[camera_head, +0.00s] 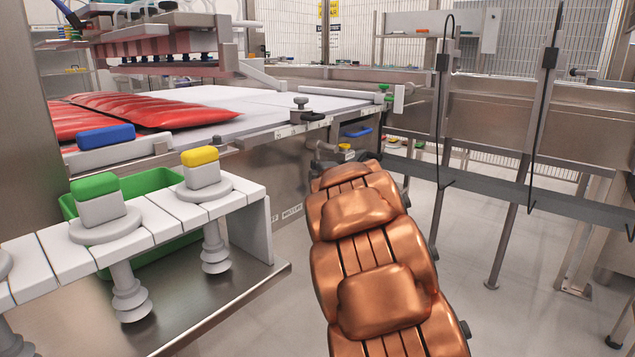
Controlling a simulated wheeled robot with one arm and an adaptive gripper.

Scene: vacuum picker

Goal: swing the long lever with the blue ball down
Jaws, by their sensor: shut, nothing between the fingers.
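No long lever with a blue ball shows clearly. A small flat blue shape (357,131) lies just beyond the far end of my copper arm, and I cannot tell if it belongs to a lever. My gripper (338,154) is at that far end, low beside the machine's front panel. Only dark grey parts of it show. The arm hides most of it, and its fingertips cannot be made out. It is shut, and no held object shows.
A white slatted bar with suction cups (130,290) and green and yellow-topped blocks stands at left. A green crate (150,181) is behind it. Red packs (150,107) lie on the white table. A black-knobbed clamp (301,104) sits at its edge.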

